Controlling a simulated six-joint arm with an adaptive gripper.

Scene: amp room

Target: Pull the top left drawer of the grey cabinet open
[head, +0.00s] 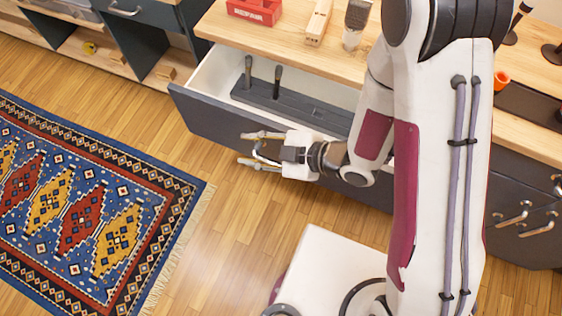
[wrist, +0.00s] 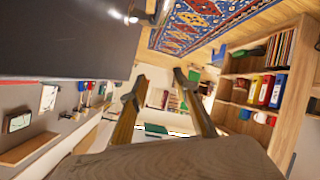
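The grey cabinet's top left drawer (head: 215,120) stands well out from under the wooden top in the head view. Its white inside and a dark tool holder (head: 290,107) with upright handles show. My gripper (head: 258,150) is in front of the dark drawer front, its fingers pointing left and spread apart with nothing seen between them. In the wrist view the two fingers (wrist: 160,95) are also apart. A dark panel (wrist: 60,40), apparently the drawer front, fills the upper left there, with shiny metal (wrist: 132,14) near its edge. Whether the gripper touches the drawer is unclear.
A red box (head: 254,10), a wooden block (head: 319,22) and a brush (head: 357,18) are on the wooden top. A patterned rug (head: 85,210) covers the floor at left. Bare floor lies between rug and drawer. More metal handles (head: 513,214) show at right.

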